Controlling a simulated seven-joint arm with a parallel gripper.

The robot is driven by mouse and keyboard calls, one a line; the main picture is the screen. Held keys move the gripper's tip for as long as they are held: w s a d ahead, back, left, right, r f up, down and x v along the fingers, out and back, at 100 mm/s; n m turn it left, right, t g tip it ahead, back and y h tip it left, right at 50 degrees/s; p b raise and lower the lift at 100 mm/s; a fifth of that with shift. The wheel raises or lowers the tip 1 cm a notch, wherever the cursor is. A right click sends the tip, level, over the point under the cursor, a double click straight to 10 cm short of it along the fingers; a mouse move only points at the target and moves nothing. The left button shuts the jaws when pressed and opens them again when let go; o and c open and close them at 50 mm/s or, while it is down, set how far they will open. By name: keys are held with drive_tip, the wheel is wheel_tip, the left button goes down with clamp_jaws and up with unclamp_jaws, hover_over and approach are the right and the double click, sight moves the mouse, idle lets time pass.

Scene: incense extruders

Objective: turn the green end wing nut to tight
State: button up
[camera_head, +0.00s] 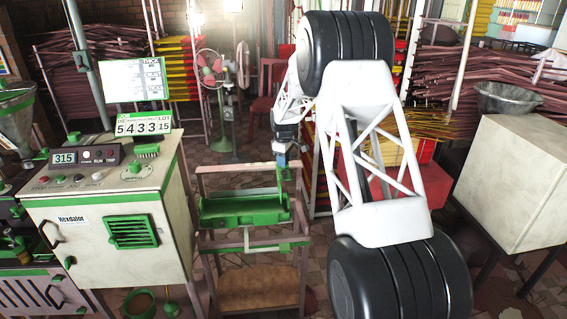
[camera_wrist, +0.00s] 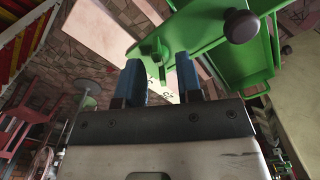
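The green end wing nut (camera_wrist: 150,49) shows in the wrist view on a green end plate (camera_wrist: 196,28), just beyond my fingertips. My gripper (camera_wrist: 158,64) has two blue fingers set apart, with a visible gap and nothing clamped between them. The nut lies ahead of this gap, nearer the left finger; I cannot tell whether they touch. In the head view my gripper (camera_head: 282,158) hangs at the right end of the green trough (camera_head: 245,212) on its stand. The nut cannot be made out there.
A dark round knob (camera_wrist: 240,26) sits on the green part, right of the fingers. In the head view a white control cabinet (camera_head: 105,225) stands left of the stand, and a pale box (camera_head: 515,185) stands far right. A fan (camera_head: 212,75) stands behind.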

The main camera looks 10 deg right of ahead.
drive_tip(key=shift+f, duration=0.6)
drive_tip(key=shift+c, duration=0.3)
clamp_jaws()
